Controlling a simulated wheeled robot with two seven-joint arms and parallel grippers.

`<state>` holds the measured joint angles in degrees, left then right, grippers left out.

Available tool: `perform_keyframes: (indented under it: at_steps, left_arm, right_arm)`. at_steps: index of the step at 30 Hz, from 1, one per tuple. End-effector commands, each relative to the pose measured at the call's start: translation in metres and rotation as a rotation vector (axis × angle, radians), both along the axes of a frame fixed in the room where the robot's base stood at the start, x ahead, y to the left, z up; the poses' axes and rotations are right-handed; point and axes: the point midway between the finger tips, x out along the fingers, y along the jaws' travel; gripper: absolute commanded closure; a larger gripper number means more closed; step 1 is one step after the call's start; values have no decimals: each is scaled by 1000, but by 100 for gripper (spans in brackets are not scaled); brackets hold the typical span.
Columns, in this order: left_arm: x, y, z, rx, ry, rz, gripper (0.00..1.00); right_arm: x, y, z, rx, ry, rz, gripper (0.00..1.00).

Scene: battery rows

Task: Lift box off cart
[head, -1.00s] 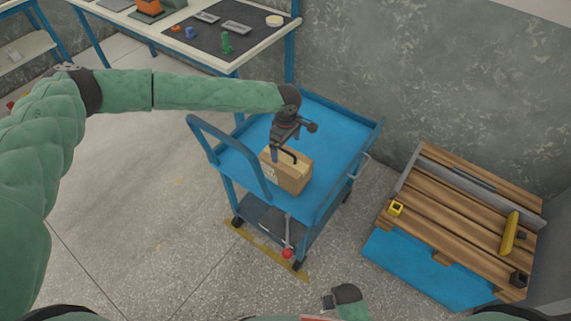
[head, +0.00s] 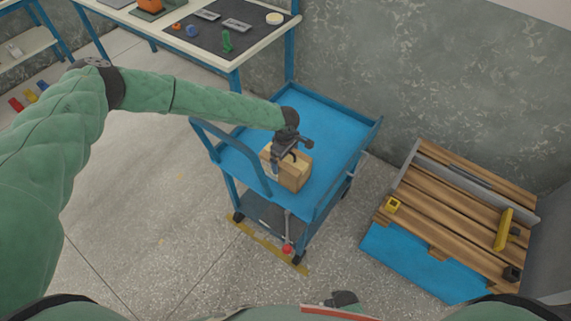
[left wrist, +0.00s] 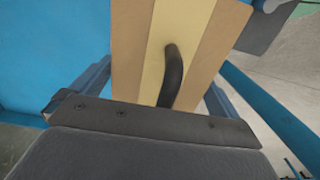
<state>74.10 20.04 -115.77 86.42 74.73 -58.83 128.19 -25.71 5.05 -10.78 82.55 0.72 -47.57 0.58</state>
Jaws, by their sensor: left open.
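A brown cardboard box (head: 294,175) with a dark handle on top stands on the blue top tray of the cart (head: 328,123). My left gripper (head: 283,160) is open at the top of the box, by its handle. In the left wrist view the box top (left wrist: 203,40) with a pale tape strip and the black handle (left wrist: 172,78) lies ahead, between the two open fingers (left wrist: 150,92). The gripper hides part of the box in the head view. My right gripper (head: 343,299) shows at the bottom edge, low and away from the cart; its fingers are unclear.
A blue push handle (head: 228,150) rises on the cart's left side. A wooden pallet (head: 460,215) with a yellow tool lies on the right. A workbench (head: 225,35) with small parts stands behind. Clear floor lies left of the cart.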

Motion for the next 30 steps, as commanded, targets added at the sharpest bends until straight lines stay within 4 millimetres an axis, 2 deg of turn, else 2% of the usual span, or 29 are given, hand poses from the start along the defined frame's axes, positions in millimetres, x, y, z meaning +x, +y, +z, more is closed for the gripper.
perform_keyframes:
  at_steps: [5, 6, 18, 26, 30]
  left_arm:
    - [0, 0, 0, 0, 0, 0, 0]
    - [0, 0, 0, 0, 0, 0, 4]
    - [1, -1, 2, -2, -2, -1, 80]
    - [1, -1, 3, -2, -2, 0, 80]
    - [1, -1, 11, -3, -2, -1, 80]
  right_arm:
    - [0, 0, 0, 0, 0, 0, 100]
    - [0, 0, 0, 0, 0, 0, 100]
    - [-2, 0, 0, 0, 2, 0, 100]
    - [-2, -1, -1, -1, 3, 0, 100]
    - [-1, 0, -1, -1, 10, -1, 100]
